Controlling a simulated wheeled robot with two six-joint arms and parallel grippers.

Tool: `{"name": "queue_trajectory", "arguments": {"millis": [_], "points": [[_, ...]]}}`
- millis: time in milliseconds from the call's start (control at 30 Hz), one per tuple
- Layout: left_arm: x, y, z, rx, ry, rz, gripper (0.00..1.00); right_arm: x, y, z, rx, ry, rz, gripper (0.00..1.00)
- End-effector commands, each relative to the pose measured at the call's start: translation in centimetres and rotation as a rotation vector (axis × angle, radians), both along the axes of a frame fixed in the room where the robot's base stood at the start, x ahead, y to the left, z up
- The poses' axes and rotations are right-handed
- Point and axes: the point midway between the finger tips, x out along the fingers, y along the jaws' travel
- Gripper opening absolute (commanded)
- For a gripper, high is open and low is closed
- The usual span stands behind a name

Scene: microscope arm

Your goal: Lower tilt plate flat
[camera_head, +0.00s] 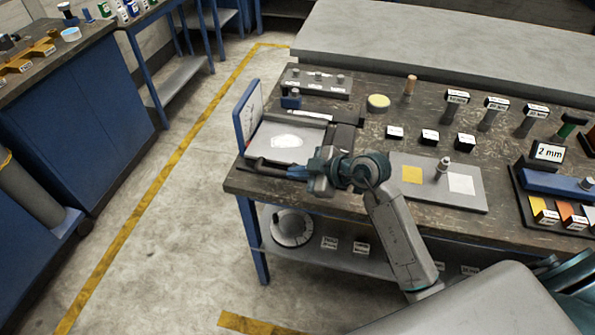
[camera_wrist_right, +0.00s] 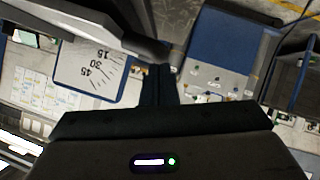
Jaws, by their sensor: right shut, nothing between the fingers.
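The light grey tilt plate (camera_head: 284,143), with a white patch on it, is at the left end of the workbench in the head view. I cannot tell its exact tilt. A blue-edged upright angle scale (camera_head: 247,115) stands at its left side; its 15, 30 and 45 marks show in the wrist view (camera_wrist_right: 88,68). My right gripper (camera_head: 290,172) is at the plate's front edge, shut and empty. A dark bar (camera_head: 258,165) lies beside its fingers; in the wrist view the fingertips (camera_wrist_right: 158,84) are close below the bar (camera_wrist_right: 146,46). Contact is unclear. My left gripper is not in view.
The workbench (camera_head: 335,180) holds a grey pad (camera_head: 465,198) with yellow and white squares, several labelled blocks (camera_head: 430,136), a yellow round piece (camera_head: 378,102) and a tray of coloured tags (camera_head: 560,210). Open floor (camera_head: 180,220) lies left of the bench.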

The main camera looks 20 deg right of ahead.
Motion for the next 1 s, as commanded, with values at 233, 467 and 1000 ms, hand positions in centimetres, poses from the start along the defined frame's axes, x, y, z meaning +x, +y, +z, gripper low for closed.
{"name": "queue_trajectory", "arguments": {"millis": [233, 467, 1000], "points": [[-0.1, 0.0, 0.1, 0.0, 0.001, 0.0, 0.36, 0.0, 0.0, 0.0, 0.001, 0.001, 0.0, 0.0], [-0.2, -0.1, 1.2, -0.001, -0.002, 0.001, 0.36, -0.4, 0.2, -2.3, 0.003, 0.007, 0.0, 0.0], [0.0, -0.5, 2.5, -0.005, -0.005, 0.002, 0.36, -0.1, -0.2, -1.5, -0.001, 0.005, 0.002, 0.0]]}}
